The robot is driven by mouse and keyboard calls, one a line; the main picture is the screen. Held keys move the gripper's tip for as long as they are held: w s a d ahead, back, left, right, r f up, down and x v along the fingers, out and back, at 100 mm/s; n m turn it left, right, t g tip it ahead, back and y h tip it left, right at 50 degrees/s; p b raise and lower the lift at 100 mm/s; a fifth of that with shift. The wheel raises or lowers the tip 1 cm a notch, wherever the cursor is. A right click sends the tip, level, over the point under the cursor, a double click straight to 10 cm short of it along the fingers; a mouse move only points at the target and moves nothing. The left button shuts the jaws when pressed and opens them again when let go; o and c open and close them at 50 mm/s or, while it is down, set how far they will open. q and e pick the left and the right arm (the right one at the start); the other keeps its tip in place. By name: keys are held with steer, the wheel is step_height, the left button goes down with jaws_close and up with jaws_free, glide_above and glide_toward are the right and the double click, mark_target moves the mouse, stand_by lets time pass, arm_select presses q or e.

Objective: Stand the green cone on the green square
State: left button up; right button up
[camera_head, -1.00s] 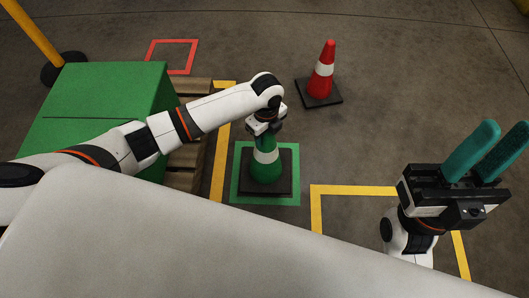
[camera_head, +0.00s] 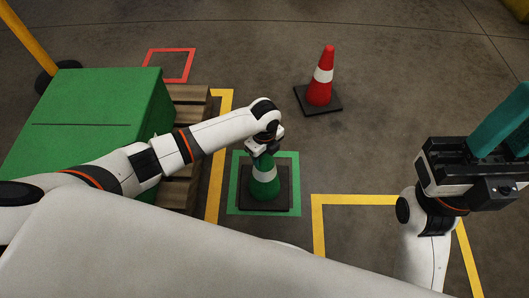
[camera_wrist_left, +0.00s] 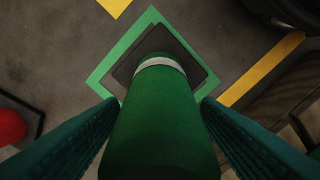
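The green cone (camera_head: 264,187), with a white band and dark square base, is upright over the green square (camera_head: 232,195). The square's outline shows around the base; I cannot tell whether the base touches the floor. My left gripper (camera_head: 264,148) is around the cone's top from above. In the left wrist view its fingers (camera_wrist_left: 160,110) lie close along both sides of the cone (camera_wrist_left: 158,120), and the base (camera_wrist_left: 195,68) covers much of the square (camera_wrist_left: 103,82). My right gripper (camera_head: 510,130) is open and empty at the right, its fingertips partly out of frame.
A red cone (camera_head: 321,86) stands farther back, right of the green one. A green box (camera_head: 85,110) on a wooden pallet (camera_head: 188,150) is at the left, near yellow floor lines (camera_head: 215,160). A red square outline (camera_head: 170,50) lies empty behind. Floor right of the green square is clear.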

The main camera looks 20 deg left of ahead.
arm_select(q)
steer(key=shift+o, duration=1.2)
